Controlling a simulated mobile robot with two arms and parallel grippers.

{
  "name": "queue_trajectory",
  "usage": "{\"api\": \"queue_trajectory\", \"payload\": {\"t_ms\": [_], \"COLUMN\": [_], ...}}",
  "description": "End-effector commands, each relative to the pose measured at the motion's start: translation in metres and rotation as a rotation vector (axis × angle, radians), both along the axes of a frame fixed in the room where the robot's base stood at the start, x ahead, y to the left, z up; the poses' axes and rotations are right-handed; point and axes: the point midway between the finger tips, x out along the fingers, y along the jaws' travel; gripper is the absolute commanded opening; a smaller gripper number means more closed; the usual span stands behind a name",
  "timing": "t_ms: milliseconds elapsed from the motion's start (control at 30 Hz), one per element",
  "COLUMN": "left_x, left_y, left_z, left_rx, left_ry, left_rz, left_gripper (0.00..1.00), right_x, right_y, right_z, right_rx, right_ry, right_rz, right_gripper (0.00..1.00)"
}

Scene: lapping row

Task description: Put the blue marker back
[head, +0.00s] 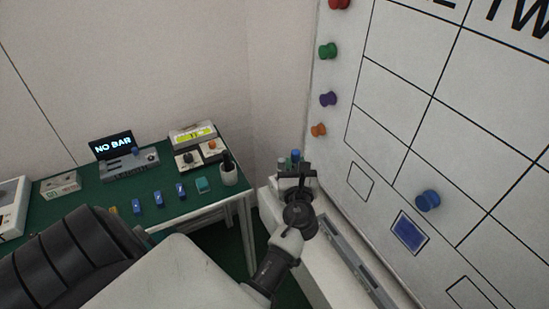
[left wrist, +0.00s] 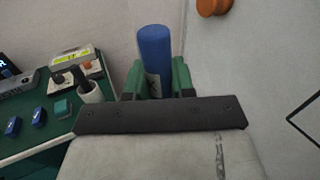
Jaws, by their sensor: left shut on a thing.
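My left gripper (head: 292,163) is near the whiteboard's left edge, above the white ledge (head: 318,280). It is shut on the blue marker (head: 295,153). In the left wrist view the blue marker (left wrist: 155,55) stands roughly upright between the green fingers of the left gripper (left wrist: 156,85), its rounded blue top projecting above them. Its lower part is hidden by the gripper. A white cup (head: 229,175) with a dark thing in it stands at the desk's right end, left of the gripper. It also shows in the left wrist view (left wrist: 92,92). My right gripper is not in view.
The whiteboard (head: 400,110) carries several round magnets, including a blue one (head: 428,200), and a blue square (head: 408,232). A grey tray strip (head: 352,262) runs along the ledge. The green desk (head: 95,205) holds small blue blocks, boxes and a "NO BAR" display (head: 112,146).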

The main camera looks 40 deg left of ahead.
Motion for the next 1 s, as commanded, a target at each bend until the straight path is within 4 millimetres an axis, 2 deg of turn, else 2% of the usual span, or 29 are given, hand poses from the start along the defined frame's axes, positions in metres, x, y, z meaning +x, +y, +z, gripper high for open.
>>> {"api": "queue_trajectory", "payload": {"t_ms": [67,300,433,767,1000], "left_x": [0.004,0.006,0.006,0.006,0.006], "left_y": [-0.001,-0.001,-0.001,-0.001,-0.001], "left_z": [-0.002,-0.048,-0.063,-0.101,-0.104], "left_rx": [0.010,0.021,0.021,0.021,0.018], "left_ry": [0.035,0.057,0.054,0.053,0.050], "left_rz": [-0.007,-0.012,-0.011,-0.012,-0.010], "left_gripper": [0.00,0.00,0.00,0.00,0.00], "right_x": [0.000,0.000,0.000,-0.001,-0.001], "right_y": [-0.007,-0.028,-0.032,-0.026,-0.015], "right_z": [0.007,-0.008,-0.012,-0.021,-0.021], "right_rx": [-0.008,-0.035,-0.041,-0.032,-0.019], "right_ry": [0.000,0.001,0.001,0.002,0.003], "right_rz": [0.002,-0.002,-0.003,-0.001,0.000], "right_gripper": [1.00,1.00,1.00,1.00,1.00]}}
